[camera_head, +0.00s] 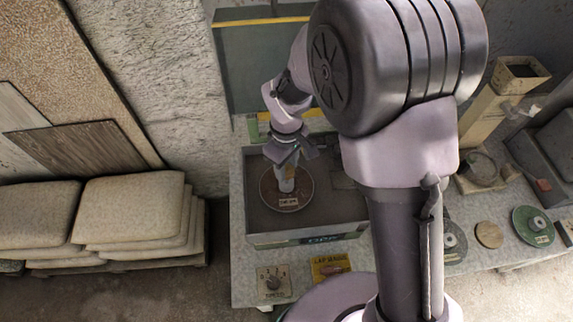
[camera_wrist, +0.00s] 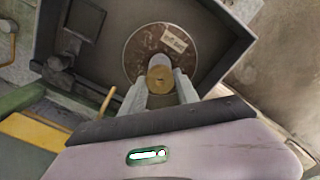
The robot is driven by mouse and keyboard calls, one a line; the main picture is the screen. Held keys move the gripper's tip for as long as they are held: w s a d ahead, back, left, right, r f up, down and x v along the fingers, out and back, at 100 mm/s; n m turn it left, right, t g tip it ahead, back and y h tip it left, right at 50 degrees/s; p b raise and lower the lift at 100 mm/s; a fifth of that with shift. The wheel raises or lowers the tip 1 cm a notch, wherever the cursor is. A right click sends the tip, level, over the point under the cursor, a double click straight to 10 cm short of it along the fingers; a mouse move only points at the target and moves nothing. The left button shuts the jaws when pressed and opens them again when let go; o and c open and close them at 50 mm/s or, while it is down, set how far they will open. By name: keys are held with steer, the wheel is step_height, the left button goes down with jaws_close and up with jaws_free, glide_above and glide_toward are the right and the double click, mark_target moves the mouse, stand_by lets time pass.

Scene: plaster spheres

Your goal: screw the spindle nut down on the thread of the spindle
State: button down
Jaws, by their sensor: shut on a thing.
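A brass-coloured round nut (camera_wrist: 160,79) with a small dark mark at its middle sits between my fingertips in the wrist view. My gripper (camera_wrist: 159,88) is shut on it; it also shows in the head view (camera_head: 287,160), pointing down over the brown disc. The pale grey spindle (camera_wrist: 156,61) rises from the disc, in line with the nut. The nut hides most of it, so I cannot tell whether the thread is engaged. The brown disc (camera_wrist: 143,39) carries a cream label and lies in a grey open-topped box (camera_head: 262,225).
Low box walls surround the disc. A numbered dial plate (camera_head: 273,281) and a yellow sign (camera_head: 330,266) are in front of the box. A green disc (camera_head: 533,226) and a tan disc (camera_head: 489,235) lie on the bench at right. Stacked sacks (camera_head: 133,211) stand at left.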

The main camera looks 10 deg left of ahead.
steer(key=shift+f+b, duration=1.45)
steer(key=shift+f, duration=0.4)
steer(key=shift+f+b, duration=0.5)
steer(key=shift+r, duration=0.1)
steer(key=shift+r+p, duration=1.6)
steer(key=shift+r, duration=0.3)
steer(key=shift+f+b, duration=1.2)
steer(key=shift+f, duration=0.15)
